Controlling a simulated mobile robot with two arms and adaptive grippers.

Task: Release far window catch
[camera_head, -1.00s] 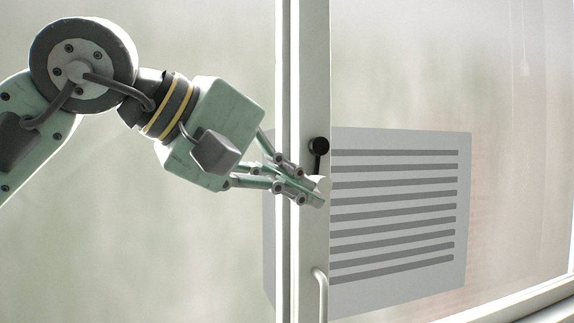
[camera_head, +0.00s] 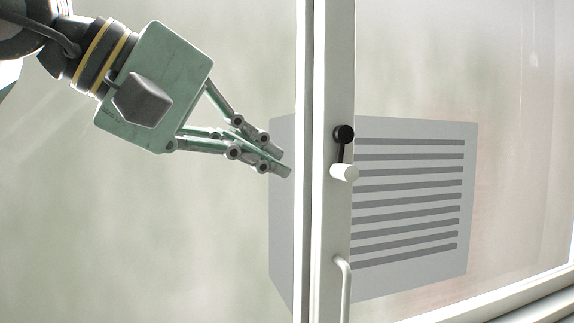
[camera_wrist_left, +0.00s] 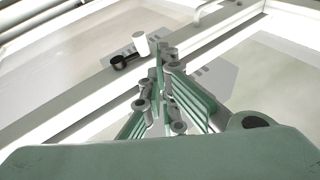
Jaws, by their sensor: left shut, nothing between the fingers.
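The window catch (camera_head: 344,172) is a black round pivot with a short black arm and a white knob at its lower end. It sits on the white window frame post (camera_head: 334,90), the arm hanging down. My left gripper (camera_head: 287,171) is shut and empty, to the left of the post and apart from the knob in the head view. In the left wrist view the catch's white knob (camera_wrist_left: 140,43) and black pivot (camera_wrist_left: 119,61) show just beyond and left of my shut fingertips (camera_wrist_left: 160,46). My right gripper is in neither view.
A white curved handle (camera_head: 344,285) is fixed to the post below the catch. Behind the glass stands a grey louvred box (camera_head: 400,285). The window's lower frame rail (camera_head: 500,298) runs along the bottom right.

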